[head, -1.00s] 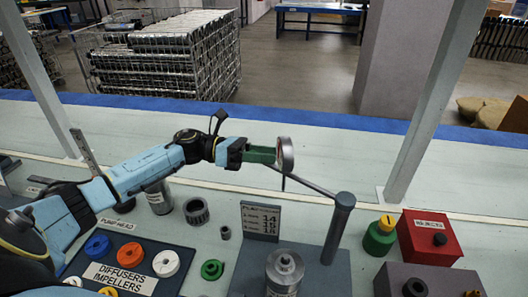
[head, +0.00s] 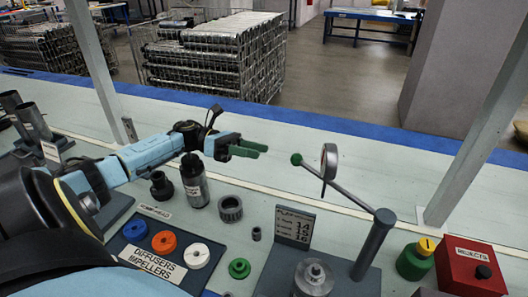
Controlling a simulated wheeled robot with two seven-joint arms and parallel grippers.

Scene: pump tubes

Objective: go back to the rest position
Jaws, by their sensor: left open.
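My left gripper (head: 257,151) reaches in from the left over the light bench, its green fingers apart and empty. A lever (head: 352,200) with a green knob (head: 296,160) stands to its right, and a clear gap separates the fingertips from the knob. The lever runs from a grey post (head: 374,243). A metal cylinder (head: 314,277) stands in front of the post. My right gripper is not in view.
Blue, orange and white rings lie on a dark tray (head: 120,240) labelled diffusers and impellers. A red rejects box (head: 470,266) and a green-yellow container (head: 416,260) stand at right.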

